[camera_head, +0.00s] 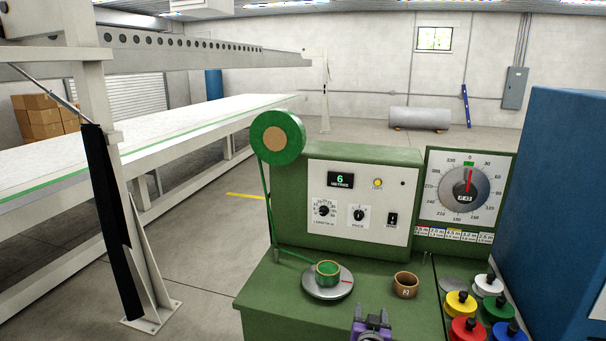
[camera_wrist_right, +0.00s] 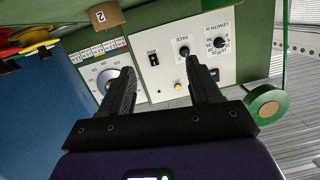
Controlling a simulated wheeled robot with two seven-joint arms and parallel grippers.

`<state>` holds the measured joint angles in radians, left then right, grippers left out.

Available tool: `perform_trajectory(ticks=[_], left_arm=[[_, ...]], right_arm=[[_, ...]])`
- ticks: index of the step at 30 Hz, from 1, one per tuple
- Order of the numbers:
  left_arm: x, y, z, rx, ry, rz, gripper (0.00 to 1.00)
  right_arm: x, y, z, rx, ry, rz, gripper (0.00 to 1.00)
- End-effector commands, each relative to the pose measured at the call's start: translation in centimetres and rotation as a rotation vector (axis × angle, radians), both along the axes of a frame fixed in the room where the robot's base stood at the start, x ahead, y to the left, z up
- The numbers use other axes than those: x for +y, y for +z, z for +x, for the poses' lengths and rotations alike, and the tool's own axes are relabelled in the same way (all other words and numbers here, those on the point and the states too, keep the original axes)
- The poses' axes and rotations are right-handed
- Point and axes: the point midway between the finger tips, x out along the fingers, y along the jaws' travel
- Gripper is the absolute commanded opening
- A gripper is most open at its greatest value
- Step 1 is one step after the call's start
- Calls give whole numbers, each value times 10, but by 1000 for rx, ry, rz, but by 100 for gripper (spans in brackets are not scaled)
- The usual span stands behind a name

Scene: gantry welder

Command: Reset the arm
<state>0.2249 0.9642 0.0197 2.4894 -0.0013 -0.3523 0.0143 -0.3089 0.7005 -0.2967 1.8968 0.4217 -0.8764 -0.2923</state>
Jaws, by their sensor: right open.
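My right gripper (camera_head: 372,320) shows at the bottom edge of the head view, in front of the green machine (camera_head: 345,165). In the right wrist view its two dark fingers (camera_wrist_right: 160,68) stand apart with nothing between them. The machine's white control panel (camera_head: 350,240) lies beyond the fingertips, with a display reading 6, two knobs, a yellow button and a black switch. No contact with the panel shows. My left gripper is not in view.
A green tape reel (camera_head: 276,138) feeds a ring on a round plate (camera_head: 328,283). A dial (camera_head: 467,190) and several coloured spools (camera_head: 467,329) are at right. A blue cabinet (camera_head: 555,200) bounds the right; a gantry post (camera_head: 105,190) stands left.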

Motion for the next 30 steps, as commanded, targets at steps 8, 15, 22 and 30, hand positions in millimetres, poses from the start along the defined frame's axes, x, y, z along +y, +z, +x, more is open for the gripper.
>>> perform_trajectory(ticks=[8, 15, 22, 30], left_arm=[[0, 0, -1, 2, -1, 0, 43], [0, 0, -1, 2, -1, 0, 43], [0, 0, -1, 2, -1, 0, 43], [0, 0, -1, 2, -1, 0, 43]], right_arm=[[6, -112, -50, 287, 77, 73, 63], [29, -240, -168, 709, 173, 233, 63], [65, -301, -308, 1101, 259, 430, 63], [88, -307, -384, 1298, 312, 543, 63]])
